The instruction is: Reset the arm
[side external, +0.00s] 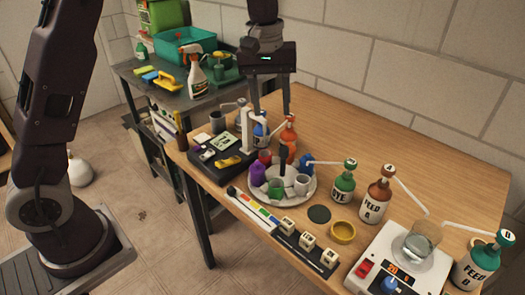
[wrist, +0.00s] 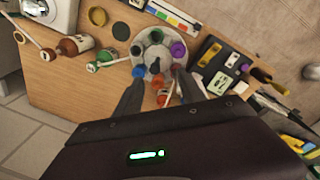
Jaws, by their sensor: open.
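My gripper (side external: 271,108) hangs above the wooden table (side external: 420,140), over its back left part, with its fingers pointing down. The fingers are apart and nothing is held between them. Below and in front of it is a round grey turntable (side external: 301,197) carrying several small cups and bottles. In the wrist view my gripper (wrist: 160,72) has its two fingers spread, and the turntable (wrist: 136,50) shows just beyond the tips. An orange bottle (side external: 288,132) and a blue bottle (side external: 261,130) stand close below the fingers; their exact clearance is unclear.
Feed bottles (side external: 375,202) and a white scale (side external: 405,262) with a glass beaker (side external: 421,243) stand on the right. A yellow ring (side external: 343,232) and dark disc (side external: 319,214) lie mid-table. A side bench with a spray bottle (side external: 195,75) is behind left. The table's back right is clear.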

